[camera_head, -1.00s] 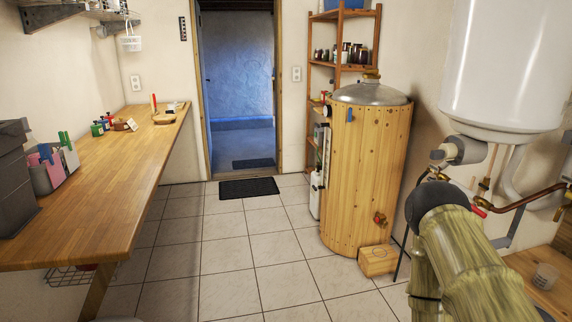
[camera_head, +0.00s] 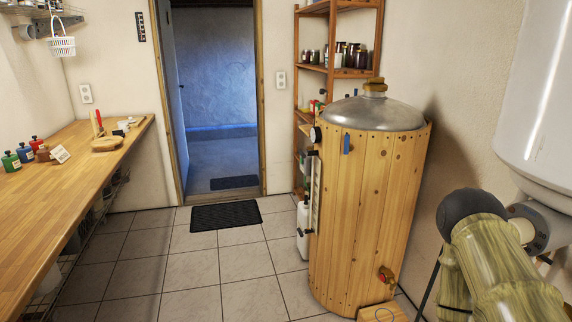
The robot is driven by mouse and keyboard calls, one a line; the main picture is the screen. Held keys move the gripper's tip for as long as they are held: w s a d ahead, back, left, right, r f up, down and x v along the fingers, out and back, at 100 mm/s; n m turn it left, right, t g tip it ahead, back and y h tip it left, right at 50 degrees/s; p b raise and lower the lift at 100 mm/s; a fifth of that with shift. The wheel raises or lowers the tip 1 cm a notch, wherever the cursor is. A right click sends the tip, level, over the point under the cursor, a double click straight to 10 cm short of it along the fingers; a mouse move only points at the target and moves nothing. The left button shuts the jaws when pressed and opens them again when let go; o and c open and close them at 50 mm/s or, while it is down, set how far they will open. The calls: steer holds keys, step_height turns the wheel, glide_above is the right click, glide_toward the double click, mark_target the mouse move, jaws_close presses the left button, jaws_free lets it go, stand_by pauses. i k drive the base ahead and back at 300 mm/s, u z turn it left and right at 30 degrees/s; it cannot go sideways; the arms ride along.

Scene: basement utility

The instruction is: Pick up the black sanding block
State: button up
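I cannot clearly make out the black sanding block. A small dark item (camera_head: 118,133) lies by the round wooden board (camera_head: 107,145) near the far end of the wooden counter (camera_head: 62,195), but it is too small to identify. Part of my own arm shows at the lower right, with a dark rounded joint. My gripper is not in view.
A wood-clad tank (camera_head: 365,210) stands right of centre, near my arm. Tiled floor is free up to a dark mat (camera_head: 226,215) before the open doorway.

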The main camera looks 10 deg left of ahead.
mark_target(118, 132)
steer(key=u, duration=0.25)
steer(key=i, duration=1.7)
steer(key=u, duration=0.95)
steer(key=i, duration=1.35)
steer(key=u, duration=0.6)
